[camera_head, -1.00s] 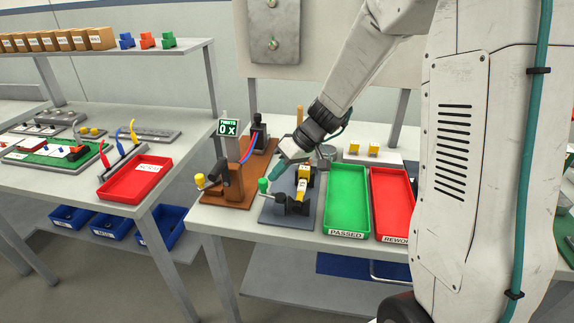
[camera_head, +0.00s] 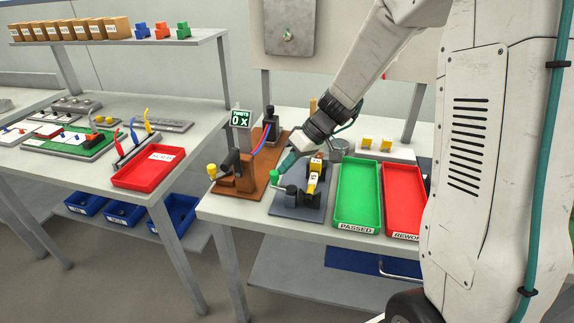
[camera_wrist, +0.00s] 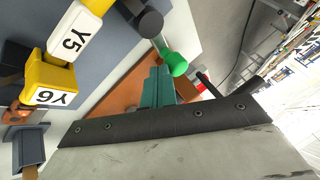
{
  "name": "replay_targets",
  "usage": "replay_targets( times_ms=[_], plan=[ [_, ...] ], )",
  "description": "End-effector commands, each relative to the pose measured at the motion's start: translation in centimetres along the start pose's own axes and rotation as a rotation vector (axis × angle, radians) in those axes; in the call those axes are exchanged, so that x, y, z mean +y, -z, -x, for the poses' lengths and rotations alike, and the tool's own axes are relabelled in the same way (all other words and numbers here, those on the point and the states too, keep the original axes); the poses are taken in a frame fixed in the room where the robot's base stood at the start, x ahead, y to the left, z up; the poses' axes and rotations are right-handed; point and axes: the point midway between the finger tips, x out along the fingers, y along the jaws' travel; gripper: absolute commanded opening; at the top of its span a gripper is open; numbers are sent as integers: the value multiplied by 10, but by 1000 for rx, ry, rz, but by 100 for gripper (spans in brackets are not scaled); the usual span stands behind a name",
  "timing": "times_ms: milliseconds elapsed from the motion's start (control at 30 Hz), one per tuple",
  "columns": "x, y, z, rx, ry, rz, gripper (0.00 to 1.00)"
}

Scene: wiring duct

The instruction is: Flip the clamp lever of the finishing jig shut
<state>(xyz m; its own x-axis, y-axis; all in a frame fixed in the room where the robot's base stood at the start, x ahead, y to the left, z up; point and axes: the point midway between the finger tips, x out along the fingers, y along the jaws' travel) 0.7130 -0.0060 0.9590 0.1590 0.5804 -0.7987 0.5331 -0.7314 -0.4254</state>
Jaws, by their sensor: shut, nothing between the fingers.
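A jig on a grey plate (camera_head: 287,212) has a short lever ending in a green knob (camera_head: 274,177), pivoting at a dark post. The lever points toward the back left in the head view. Yellow and white blocks marked Y5 (camera_wrist: 74,36) and Y6 (camera_wrist: 52,84) sit on the jig. My gripper (camera_head: 283,167) is shut and empty, its teal fingers just behind the knob. In the wrist view, the green knob (camera_wrist: 175,63) sits just beyond the fingertips (camera_wrist: 158,72). I cannot tell whether they touch.
Left of the jig, a brown-based fixture (camera_head: 242,180) has a yellow-knobbed lever and a counter display (camera_head: 241,118). A green PASSED tray (camera_head: 358,192) and a red REWORK tray (camera_head: 403,200) stand to the right. Another bench with a red tray (camera_head: 155,168) is at left.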

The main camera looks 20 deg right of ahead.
Motion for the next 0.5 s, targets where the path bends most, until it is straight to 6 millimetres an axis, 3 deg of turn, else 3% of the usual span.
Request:
replay_targets(
  times_ms=[500],
  plan=[
    [-8,3,-6,-107,106,199,0]
  ],
)
